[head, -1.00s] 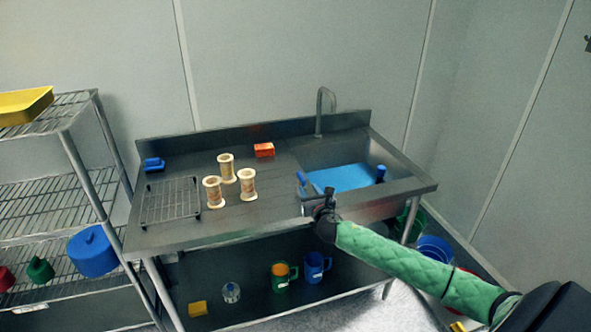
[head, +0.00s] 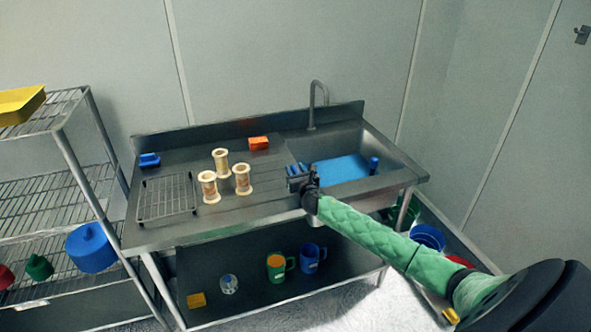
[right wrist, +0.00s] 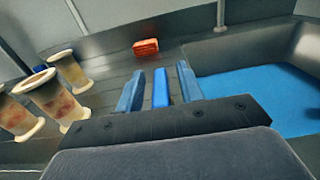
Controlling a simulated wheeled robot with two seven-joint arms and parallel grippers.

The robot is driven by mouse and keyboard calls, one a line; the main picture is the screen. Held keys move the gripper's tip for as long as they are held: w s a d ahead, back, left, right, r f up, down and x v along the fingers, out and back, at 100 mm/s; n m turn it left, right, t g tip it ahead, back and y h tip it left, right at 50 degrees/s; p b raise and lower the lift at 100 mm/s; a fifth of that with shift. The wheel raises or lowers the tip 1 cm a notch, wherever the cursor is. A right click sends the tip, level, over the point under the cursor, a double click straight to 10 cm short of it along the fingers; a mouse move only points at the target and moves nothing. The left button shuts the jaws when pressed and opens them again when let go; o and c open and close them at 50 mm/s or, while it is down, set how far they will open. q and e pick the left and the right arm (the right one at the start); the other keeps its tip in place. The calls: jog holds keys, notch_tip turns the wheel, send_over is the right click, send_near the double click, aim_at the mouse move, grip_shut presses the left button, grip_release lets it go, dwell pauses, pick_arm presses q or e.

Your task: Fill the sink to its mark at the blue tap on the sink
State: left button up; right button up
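The sink (head: 385,147) is at the right end of the steel counter and holds bright blue water (head: 347,168); the water also shows in the right wrist view (right wrist: 260,98). A grey gooseneck spout (head: 313,103) stands behind it. My right gripper (head: 298,171) is at the sink's left front corner. In the right wrist view its two blue-grey fingers stand either side of a narrow bright blue piece, seemingly the tap handle (right wrist: 160,88), with a gap on each side. I cannot make out the sink's mark. My left gripper is out of view.
Several cream spools (head: 220,161), a red-orange block (head: 259,143), a wire rack (head: 167,198) and a small blue item (head: 149,160) are on the counter. A dark blue upright piece (head: 374,165) is at the sink's right. Mugs (head: 276,267) stand below. A wire shelf (head: 75,190) is left.

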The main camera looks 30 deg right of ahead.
grip_shut()
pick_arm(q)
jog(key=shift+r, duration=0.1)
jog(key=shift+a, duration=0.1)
pick_arm(e)
jog(key=shift+a+h, duration=0.1)
jog(key=shift+h, duration=0.2)
jog(key=m+g+h+p, duration=0.1)
jog(key=m+h, duration=0.1)
jog(key=h, duration=0.1)
jog(key=shift+r+m+g+p, duration=0.1)
jog(key=shift+m+g+p, duration=0.2)
jog(key=shift+m+p, duration=0.1)
jog(key=m+g+h, duration=0.1)
jog(key=m+h, duration=0.1)
jog(key=shift+h, duration=0.4)
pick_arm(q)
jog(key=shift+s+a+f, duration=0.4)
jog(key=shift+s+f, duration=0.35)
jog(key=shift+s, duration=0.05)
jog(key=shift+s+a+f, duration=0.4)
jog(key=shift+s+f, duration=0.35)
pick_arm(e)
jog(key=shift+m+g+h, duration=0.7)
jog(key=shift+g+h, duration=0.3)
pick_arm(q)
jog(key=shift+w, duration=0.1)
